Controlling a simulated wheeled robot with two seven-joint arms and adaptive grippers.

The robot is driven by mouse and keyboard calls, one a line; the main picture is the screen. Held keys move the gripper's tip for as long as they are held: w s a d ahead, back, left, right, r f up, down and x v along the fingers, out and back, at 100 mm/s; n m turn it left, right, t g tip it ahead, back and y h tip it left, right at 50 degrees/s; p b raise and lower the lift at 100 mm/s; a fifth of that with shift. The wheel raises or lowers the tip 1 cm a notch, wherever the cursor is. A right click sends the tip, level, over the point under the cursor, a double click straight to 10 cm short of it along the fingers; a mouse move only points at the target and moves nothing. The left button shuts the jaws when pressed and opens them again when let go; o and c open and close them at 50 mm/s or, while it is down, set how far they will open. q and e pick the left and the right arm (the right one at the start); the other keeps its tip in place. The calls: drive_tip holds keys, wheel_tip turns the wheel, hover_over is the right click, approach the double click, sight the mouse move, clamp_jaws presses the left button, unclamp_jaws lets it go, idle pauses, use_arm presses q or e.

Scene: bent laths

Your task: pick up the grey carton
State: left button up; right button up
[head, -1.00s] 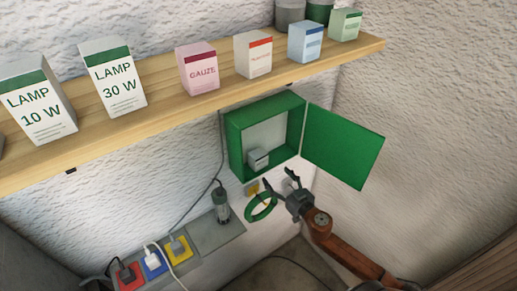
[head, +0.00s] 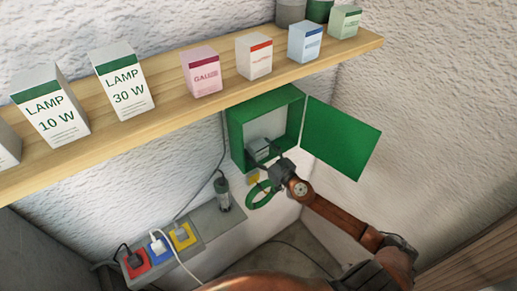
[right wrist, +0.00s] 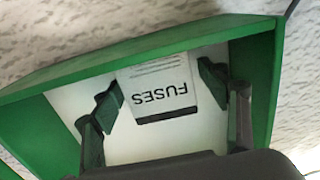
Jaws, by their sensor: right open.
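The grey carton (head: 258,148) stands inside the open green wall cabinet (head: 236,142). In the right wrist view the carton (right wrist: 160,88) is white-grey, marked FUSES, and appears upside down. My right gripper (head: 267,157) reaches into the front of the cabinet. Its open fingers (right wrist: 166,108) stand on either side of the carton, with a gap visible on the left; whether the right finger touches it I cannot tell. In the head view the gripper hides the carton's lower part. My left gripper is not in view.
The green cabinet door (head: 341,137) hangs open to the right. A wooden shelf (head: 180,115) with several cartons runs above. A green ring (head: 262,196) hangs below the cabinet. A grey ledge (head: 205,231) holds a lamp-like device (head: 222,195) and coloured sockets (head: 182,236).

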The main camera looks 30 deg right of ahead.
drive_tip(key=shift+s, duration=0.1)
drive_tip(key=shift+c, duration=0.7)
drive_tip(key=c, duration=1.2)
drive_tip(key=shift+o, duration=0.2)
drive_tip(key=shift+r, duration=0.1)
